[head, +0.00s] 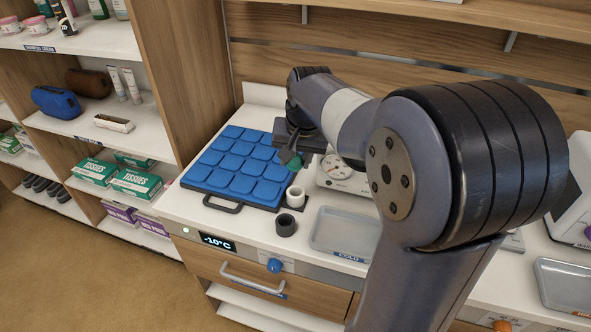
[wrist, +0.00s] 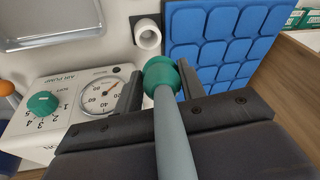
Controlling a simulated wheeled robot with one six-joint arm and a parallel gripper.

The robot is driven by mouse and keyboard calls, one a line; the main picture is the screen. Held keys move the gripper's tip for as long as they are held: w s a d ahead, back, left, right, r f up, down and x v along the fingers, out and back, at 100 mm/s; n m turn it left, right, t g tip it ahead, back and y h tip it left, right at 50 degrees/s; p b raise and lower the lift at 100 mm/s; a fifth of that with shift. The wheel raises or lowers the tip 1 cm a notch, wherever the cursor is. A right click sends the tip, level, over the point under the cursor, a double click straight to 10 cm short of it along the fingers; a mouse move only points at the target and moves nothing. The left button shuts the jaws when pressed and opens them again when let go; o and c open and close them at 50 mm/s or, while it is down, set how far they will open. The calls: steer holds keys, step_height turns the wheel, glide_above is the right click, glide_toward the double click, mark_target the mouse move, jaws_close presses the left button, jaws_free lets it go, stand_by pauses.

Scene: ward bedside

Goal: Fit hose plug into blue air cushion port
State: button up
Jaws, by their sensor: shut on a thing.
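The blue air cushion (head: 236,165) lies flat on the white counter, its padded cells facing up. A white, open-topped round port (head: 295,197) stands beside its right edge. In the wrist view the port (wrist: 148,38) sits on a dark plate against the cushion (wrist: 225,40), its opening visible. My gripper (head: 291,155) is shut on the green hose plug (wrist: 160,75), with the grey hose (wrist: 174,135) running back from it. In the head view the green plug (head: 292,161) hangs above and behind the port. The plug and port appear apart; the exact gap is unclear.
A dark grey round cup (head: 286,225) stands just in front of the port. The air pump (wrist: 75,105), with a gauge and green knob, is beside my gripper. A grey tray (head: 342,229) labelled COLD lies to the right. Shelves stand at left.

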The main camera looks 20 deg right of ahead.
mark_target(298, 161)
steer(key=shift+r, duration=0.2)
steer(key=shift+w+f+m+g+p, duration=0.1)
steer(key=shift+w+m+g+p, duration=0.1)
steer(key=shift+m+p, duration=0.3)
steer(key=shift+w+f+m+g+p, duration=0.1)
steer(key=shift+m+g+p, duration=0.15)
steer(key=shift+m, duration=0.45)
steer(key=m, duration=0.1)
steer(key=m+p, duration=0.1)
steer(key=m, duration=0.1)
steer(key=m+g+p, duration=0.1)
steer(key=shift+w+d+f, duration=0.2)
steer(key=shift+f, duration=0.15)
steer(key=m+p, duration=0.1)
steer(key=m, duration=0.1)
steer(key=m+y+p, duration=0.1)
steer(key=shift+w+d+f+m+g, duration=0.15)
steer(key=shift+f+m+g, duration=0.1)
steer(key=shift+f+m, duration=0.15)
steer(key=m, duration=0.1)
steer(key=m+y+p, duration=0.1)
steer(key=m, duration=0.1)
steer(key=shift+w+d+f, duration=0.1)
steer(key=shift+d+f, duration=0.05)
steer(key=shift+f, duration=0.1)
steer(key=shift+f+m+t+y+p, duration=0.3)
steer(key=shift+m+t+y+p, duration=0.15)
steer(key=shift+m, duration=0.35)
steer(key=shift+f+b, duration=1.85)
steer(key=shift+f, duration=0.1)
